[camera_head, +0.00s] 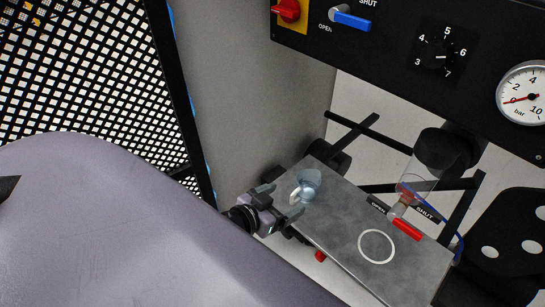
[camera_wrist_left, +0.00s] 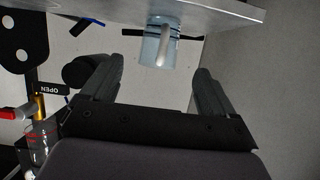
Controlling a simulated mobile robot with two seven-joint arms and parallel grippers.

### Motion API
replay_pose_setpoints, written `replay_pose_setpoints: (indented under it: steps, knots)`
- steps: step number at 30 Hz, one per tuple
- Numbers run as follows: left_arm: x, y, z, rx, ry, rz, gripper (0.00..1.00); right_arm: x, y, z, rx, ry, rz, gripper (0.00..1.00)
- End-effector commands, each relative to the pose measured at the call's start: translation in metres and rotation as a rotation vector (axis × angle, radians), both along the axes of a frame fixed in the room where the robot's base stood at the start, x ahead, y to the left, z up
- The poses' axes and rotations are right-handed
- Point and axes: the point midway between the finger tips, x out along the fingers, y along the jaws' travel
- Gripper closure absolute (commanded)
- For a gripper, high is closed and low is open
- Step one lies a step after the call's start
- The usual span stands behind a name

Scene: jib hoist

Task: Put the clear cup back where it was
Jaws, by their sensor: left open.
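The clear cup (camera_head: 310,182) is bluish and see-through, with a pale handle. In the head view it is at the far left end of the grey metal shelf (camera_head: 335,225); whether its base touches the shelf is unclear. A white ring (camera_head: 376,246) is marked on the shelf, right of and nearer than the cup, and is empty. My left gripper (camera_head: 280,200) is open beside the cup, its fingers close to the handle. In the left wrist view the cup (camera_wrist_left: 158,48) is ahead of the gap between the open fingers (camera_wrist_left: 167,72), handle facing me. My right gripper is not in view.
A clear tube (camera_head: 415,180) under a black cap (camera_head: 446,150) and a red valve lever (camera_head: 407,229) stand at the shelf's back right. A black panel (camera_head: 410,65) with knobs and a gauge (camera_head: 524,94) hangs above. Black perforated mesh (camera_head: 85,75) is at left.

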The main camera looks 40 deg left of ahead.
Motion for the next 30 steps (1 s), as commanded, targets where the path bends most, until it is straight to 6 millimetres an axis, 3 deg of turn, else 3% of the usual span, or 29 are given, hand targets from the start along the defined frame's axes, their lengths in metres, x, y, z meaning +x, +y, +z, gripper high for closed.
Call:
replay_pose_setpoints:
  steps: [3,12,24,30]
  knots:
    - [-0.015,0.002,0.005,-0.001,0.002,0.000,0.12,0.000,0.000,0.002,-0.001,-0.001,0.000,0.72]
    - [-0.032,0.002,0.008,0.000,0.010,-0.001,0.12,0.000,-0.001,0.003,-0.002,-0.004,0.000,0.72]
    - [-0.099,-0.040,-0.058,0.024,0.209,-0.050,0.12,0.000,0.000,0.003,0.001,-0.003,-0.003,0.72]
    - [-0.115,-0.052,-0.071,0.035,0.245,-0.076,0.12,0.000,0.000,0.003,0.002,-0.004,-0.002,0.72]
